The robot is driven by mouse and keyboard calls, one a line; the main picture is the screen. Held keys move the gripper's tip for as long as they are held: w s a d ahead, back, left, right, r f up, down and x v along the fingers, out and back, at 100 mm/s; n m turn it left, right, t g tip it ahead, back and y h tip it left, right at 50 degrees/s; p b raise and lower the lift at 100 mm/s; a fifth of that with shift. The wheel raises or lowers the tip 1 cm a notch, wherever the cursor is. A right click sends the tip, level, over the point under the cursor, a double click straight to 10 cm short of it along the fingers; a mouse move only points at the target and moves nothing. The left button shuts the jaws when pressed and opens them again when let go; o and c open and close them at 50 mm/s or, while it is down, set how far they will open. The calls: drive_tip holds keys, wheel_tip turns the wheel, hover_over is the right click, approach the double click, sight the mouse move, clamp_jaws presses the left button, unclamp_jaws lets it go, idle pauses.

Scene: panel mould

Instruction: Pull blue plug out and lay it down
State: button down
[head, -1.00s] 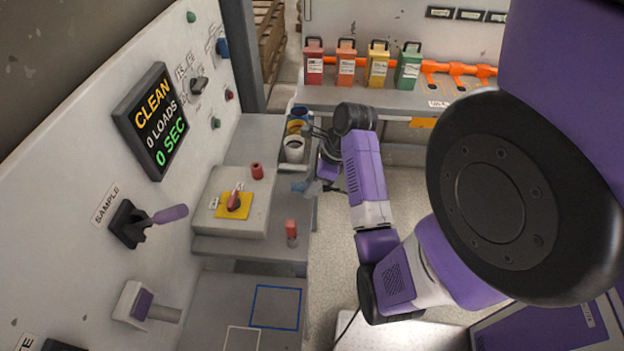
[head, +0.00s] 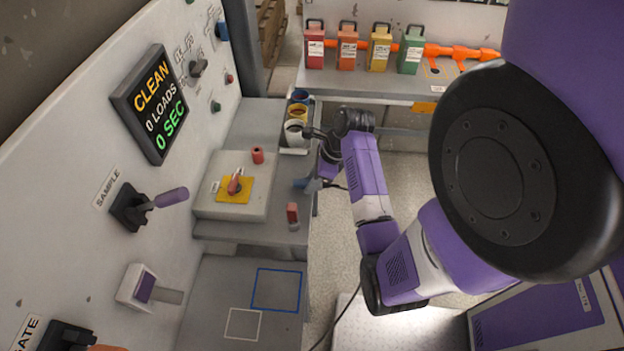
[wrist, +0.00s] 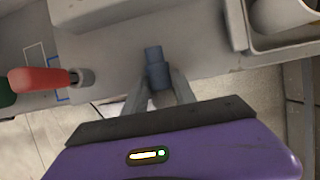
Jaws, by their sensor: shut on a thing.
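The blue plug (wrist: 155,62) is a short grey-blue cylinder between my fingertips in the wrist view. My gripper (wrist: 158,84) is shut on it, at the edge of the grey bench. In the head view my gripper (head: 312,184) is at the bench's right edge, small and partly hidden by my own wrist. Whether the plug's far end sits in a hole or is clear of the bench cannot be told.
A grey box with a red knob (head: 234,184) is further left. Cups (head: 295,132) stand behind. The blue-outlined square (head: 277,289) is empty.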

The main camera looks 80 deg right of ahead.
drive_tip(key=c, duration=0.9)
unclamp_jaws()
drive_tip(key=shift+b+v, duration=0.35)
drive_tip(key=shift+v, duration=3.55)
